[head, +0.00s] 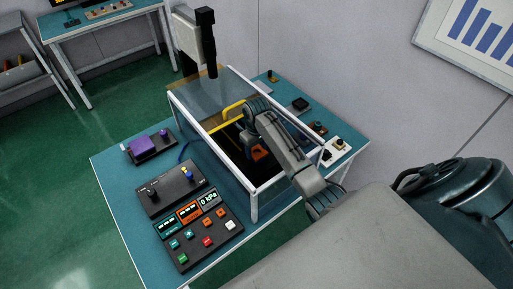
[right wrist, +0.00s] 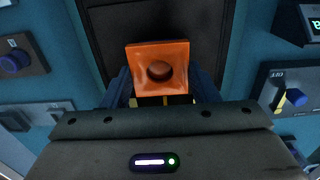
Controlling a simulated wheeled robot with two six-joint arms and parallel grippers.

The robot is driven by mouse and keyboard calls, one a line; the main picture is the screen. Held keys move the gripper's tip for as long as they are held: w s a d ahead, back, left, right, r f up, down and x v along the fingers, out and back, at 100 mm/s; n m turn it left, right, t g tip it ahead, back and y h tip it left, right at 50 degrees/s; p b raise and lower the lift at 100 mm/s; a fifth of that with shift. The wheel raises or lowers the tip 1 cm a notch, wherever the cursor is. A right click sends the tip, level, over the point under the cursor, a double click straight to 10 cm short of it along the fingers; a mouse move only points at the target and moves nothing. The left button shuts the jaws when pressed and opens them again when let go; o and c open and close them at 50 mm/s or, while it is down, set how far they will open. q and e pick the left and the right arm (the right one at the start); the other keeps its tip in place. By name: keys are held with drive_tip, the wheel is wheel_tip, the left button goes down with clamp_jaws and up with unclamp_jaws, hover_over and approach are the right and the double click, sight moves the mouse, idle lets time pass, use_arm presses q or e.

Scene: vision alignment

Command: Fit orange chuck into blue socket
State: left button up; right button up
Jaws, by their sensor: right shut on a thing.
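The orange chuck (right wrist: 157,66) is a square block with a round hollow in its face, held between the dark fingers of my right gripper (right wrist: 160,96) in the right wrist view. In the head view my right gripper (head: 256,143) reaches down inside a white-framed enclosure (head: 252,201), and the chuck (head: 260,153) shows as a small orange patch below the arm. I cannot make out the blue socket in either view. My left gripper is not in view.
The enclosure stands on a teal table (head: 115,181). A black device with a purple block (head: 150,143), a grey control box (head: 168,188) and a button panel (head: 205,235) stand left and in front. A switch box (head: 336,150) stands right. White frame bars surround my arm closely.

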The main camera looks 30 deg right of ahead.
sight(256, 152)
drive_tip(key=shift+f, duration=0.65)
drive_tip(key=o, duration=1.1)
wheel_tip(256, 152, up, 8)
drive_tip(key=b, duration=0.3)
drive_tip(key=shift+r, duration=0.1)
drive_tip(key=shift+r+p, duration=0.55)
drive_tip(key=shift+r, duration=0.75)
